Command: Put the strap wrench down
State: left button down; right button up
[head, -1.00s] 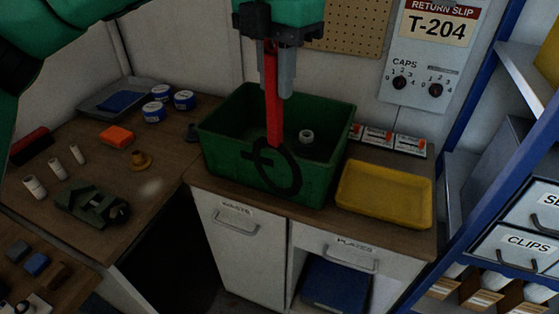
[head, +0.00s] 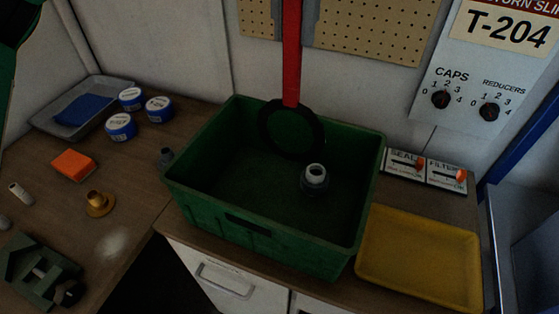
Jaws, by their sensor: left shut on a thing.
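The strap wrench (head: 291,70) has a long red handle and a black strap loop at its lower end. It hangs upright, with the loop seen against the inside and back wall of the green bin (head: 222,218). I cannot tell how high the loop is above the bin floor. My left gripper (head: 292,22) shows only by its grey fingertips at the top edge, shut on the red handle. My right gripper is not in view.
A grey fitting (head: 315,178) stands inside the bin. A yellow tray (head: 420,255) is at its right. Blue-and-white tins (head: 121,127), an orange block (head: 73,165), a brass fitting (head: 99,204) and a green vise (head: 40,272) stand on the left counter.

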aim_at(290, 142)
pick_arm(q)
jog(key=shift+s+f, duration=0.1)
notch_tip(290, 142, down, 16)
jog(key=p, duration=0.2)
jog(key=shift+p, duration=0.35)
notch_tip(290, 142, down, 4)
jog(key=shift+r+p, duration=0.15)
jog(key=shift+p, duration=0.25)
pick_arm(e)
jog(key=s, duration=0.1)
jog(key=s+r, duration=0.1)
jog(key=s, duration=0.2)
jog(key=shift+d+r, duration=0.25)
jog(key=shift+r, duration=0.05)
pick_arm(q)
jog(key=c, duration=1.3)
grip_release()
jog(key=shift+o, duration=0.2)
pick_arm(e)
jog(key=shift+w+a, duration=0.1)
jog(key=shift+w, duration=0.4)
